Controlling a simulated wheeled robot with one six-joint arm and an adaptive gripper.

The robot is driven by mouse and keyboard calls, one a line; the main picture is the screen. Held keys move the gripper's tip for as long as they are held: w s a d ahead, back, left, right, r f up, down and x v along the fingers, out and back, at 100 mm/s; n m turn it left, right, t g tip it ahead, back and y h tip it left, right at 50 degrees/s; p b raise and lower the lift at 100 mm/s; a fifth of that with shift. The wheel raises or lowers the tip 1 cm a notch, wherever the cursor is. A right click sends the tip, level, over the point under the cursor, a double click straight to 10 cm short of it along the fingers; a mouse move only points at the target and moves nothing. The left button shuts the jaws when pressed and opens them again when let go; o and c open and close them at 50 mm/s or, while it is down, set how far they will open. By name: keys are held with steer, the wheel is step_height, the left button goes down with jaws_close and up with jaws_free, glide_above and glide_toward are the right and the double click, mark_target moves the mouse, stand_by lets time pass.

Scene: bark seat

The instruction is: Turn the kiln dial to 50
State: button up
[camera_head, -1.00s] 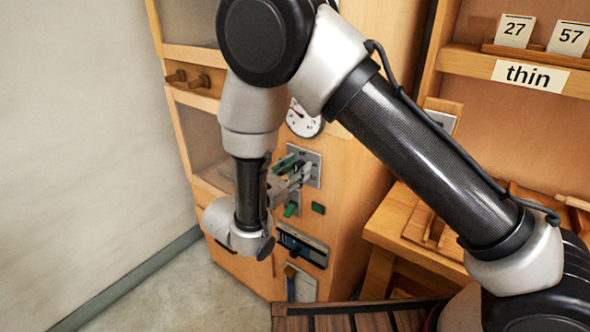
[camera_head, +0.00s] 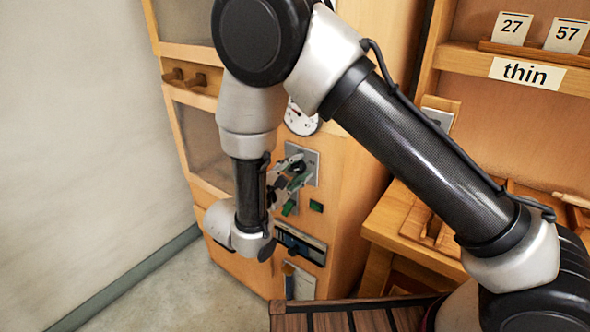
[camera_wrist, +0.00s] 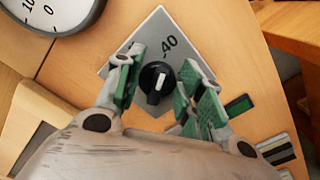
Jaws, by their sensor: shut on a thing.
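The kiln dial is a round black knob (camera_wrist: 157,82) with a white mark, on a square grey plate (camera_wrist: 150,37) that shows "40" above the knob in the wrist view. The other numbers are hidden. The white mark points up and slightly right, roughly towards the 40 side; its exact reading is unclear. My gripper (camera_wrist: 161,84) has green-padded fingers on both sides of the knob and is shut on it. In the head view, my gripper (camera_head: 291,172) is at the plate (camera_head: 310,163) on the kiln front, partly covering the knob.
A round white gauge (camera_head: 301,120) is above the plate. A green button (camera_head: 316,206) and a dark slot panel (camera_head: 303,246) are below. A wooden bench (camera_head: 400,228) and a shelf labelled "thin" (camera_head: 527,74) stand right. Bare floor (camera_head: 170,285) is at lower left.

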steer(key=m, duration=0.8)
steer(key=f+m, duration=0.1)
steer(key=m, duration=0.2)
steer(key=shift+f+m, duration=0.1)
steer(key=shift+m, duration=0.3)
stand_by(0.3)
steer(key=o, duration=0.9)
steer(key=shift+s, duration=0.1)
steer(key=v, duration=1.1)
steer(key=shift+s+a, duration=0.3)
